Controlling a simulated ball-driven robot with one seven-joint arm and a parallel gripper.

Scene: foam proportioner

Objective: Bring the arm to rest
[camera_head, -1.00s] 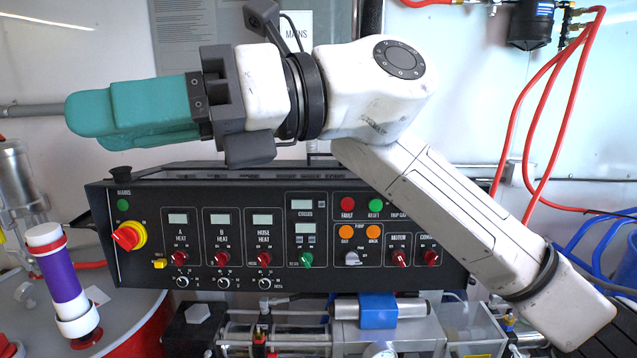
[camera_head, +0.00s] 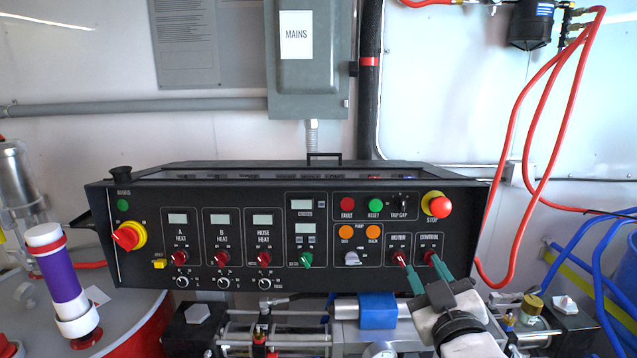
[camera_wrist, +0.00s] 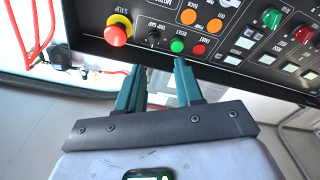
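My gripper (camera_head: 421,267) is low at the right of the head view, its two teal fingers pointing up at the lower right of the black control panel (camera_head: 137,268). The fingertips overlap the area just below the red MOTOR knob (camera_head: 399,258) and CONTROL knob (camera_head: 430,257); I cannot tell whether they touch. In the wrist view the teal fingers (camera_wrist: 160,68) stand apart with nothing between them, so the gripper is open and empty. The rest of my arm runs out of the bottom of the head view.
The red STOP button (camera_head: 439,206) sits at the panel's upper right. A grey MAINS box (camera_head: 308,80) hangs above. Red hoses (camera_head: 520,150) and blue hoses (camera_head: 590,240) hang at the right. A purple and white cylinder (camera_head: 62,280) stands at the left. Metal fittings lie below the panel.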

